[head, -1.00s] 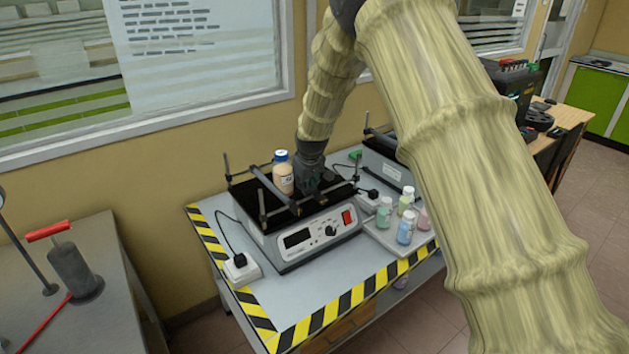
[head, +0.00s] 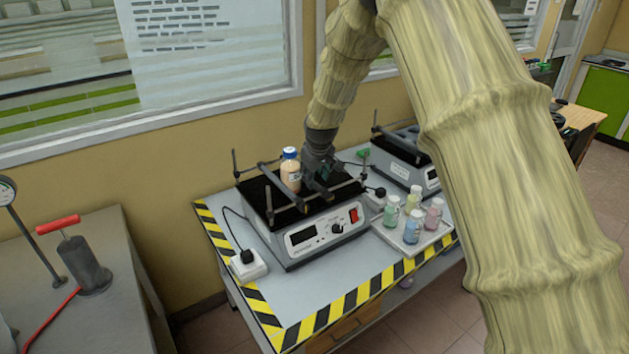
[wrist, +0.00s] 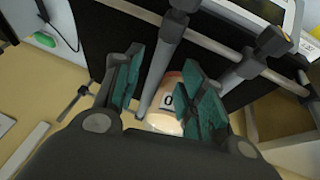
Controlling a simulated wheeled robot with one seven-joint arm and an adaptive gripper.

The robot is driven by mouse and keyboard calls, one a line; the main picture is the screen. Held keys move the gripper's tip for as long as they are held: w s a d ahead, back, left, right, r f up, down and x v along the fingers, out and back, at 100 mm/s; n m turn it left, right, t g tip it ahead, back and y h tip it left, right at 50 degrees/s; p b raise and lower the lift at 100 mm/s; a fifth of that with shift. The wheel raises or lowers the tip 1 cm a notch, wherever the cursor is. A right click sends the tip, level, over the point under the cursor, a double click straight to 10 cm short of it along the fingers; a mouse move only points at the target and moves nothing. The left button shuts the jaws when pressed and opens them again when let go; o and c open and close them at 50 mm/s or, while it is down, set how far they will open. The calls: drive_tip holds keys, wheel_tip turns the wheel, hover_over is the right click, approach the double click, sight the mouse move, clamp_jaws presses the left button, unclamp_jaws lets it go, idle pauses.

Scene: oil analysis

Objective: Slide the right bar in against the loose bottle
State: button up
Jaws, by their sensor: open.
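The loose bottle (head: 291,172), peach with a blue cap and white label, stands upright on the black shaker platform. The right bar (head: 318,189) crosses the platform just right of it, and the left bar (head: 277,181) is on its other side. My gripper (head: 319,172) is low over the platform at the right bar, right of the bottle. In the wrist view my gripper (wrist: 163,62) is open. The right bar (wrist: 160,72) shows between its fingers, and the bottle (wrist: 167,99) is partly hidden by one finger. Contact with the bar cannot be told.
The shaker (head: 318,233) has corner posts and a cross rail. A tray (head: 417,243) with several coloured bottles stands to its right, with a second device (head: 400,168) behind. A power socket (head: 247,266) is at the left.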

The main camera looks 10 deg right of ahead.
drive_tip(key=v, duration=0.8)
drive_tip(key=shift+r, duration=0.3)
drive_tip(key=shift+s, duration=0.15)
